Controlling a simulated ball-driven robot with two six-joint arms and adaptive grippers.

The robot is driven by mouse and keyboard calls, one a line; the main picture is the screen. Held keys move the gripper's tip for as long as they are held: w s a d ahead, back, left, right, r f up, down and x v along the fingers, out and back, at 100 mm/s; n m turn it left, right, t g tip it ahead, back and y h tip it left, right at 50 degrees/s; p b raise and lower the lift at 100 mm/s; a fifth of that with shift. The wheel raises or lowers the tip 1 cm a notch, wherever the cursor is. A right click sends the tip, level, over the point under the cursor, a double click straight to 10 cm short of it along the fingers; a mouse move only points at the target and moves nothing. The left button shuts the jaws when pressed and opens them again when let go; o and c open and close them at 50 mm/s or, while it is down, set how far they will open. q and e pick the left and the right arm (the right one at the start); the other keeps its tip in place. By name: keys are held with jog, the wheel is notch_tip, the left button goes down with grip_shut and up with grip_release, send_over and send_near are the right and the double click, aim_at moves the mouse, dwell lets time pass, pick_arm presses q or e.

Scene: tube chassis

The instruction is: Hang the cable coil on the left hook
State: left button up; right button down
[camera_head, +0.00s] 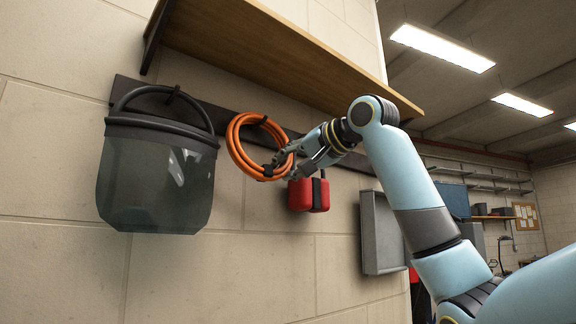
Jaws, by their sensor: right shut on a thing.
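The orange cable coil (234,150) is in front of the dark hook rail (222,117) on the wall. My right gripper (281,167) is shut on the coil's lower right side. A dark hook (262,121) shows at the coil's upper edge, near the top of its ring; I cannot tell whether the coil rests on it. Further left, another hook (173,93) on the rail has a face shield (155,180) with a dark band hanging at it. My left gripper is out of view.
Red earmuffs (300,194) hang just right of and below the coil, close to my right gripper. A wooden shelf (270,45) juts out above the rail. A grey box (381,235) is on the wall further right. The wall below the coil is bare.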

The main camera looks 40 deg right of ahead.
dwell(0.3)
jog(key=c, duration=1.1)
grip_release()
jog(key=shift+o, duration=0.2)
jog(key=shift+s, duration=0.1)
jog(key=v, duration=1.2)
